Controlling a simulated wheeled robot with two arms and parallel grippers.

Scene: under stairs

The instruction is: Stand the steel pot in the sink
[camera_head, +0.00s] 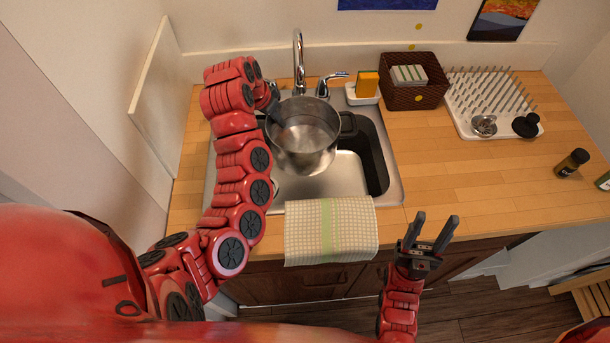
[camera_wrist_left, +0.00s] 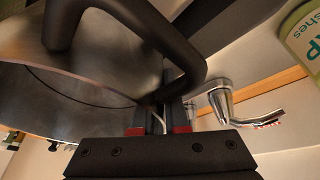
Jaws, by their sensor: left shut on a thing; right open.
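The steel pot (camera_head: 303,150), with black side handles, is upright over the steel sink (camera_head: 384,150) and covers much of its basin. I cannot tell whether its base touches the basin floor. My left gripper (camera_head: 273,108) is shut on the pot's left handle; in the left wrist view the jaws (camera_wrist_left: 160,122) close on the black handle (camera_wrist_left: 160,35) beside the pot's wall (camera_wrist_left: 70,85). The grip itself is partly hidden in the head view. My right gripper (camera_head: 432,230) is open and empty, in front of the counter, right of the towel.
The faucet (camera_head: 299,65) and its lever stand behind the pot. A checked towel (camera_head: 331,232) hangs over the front edge.

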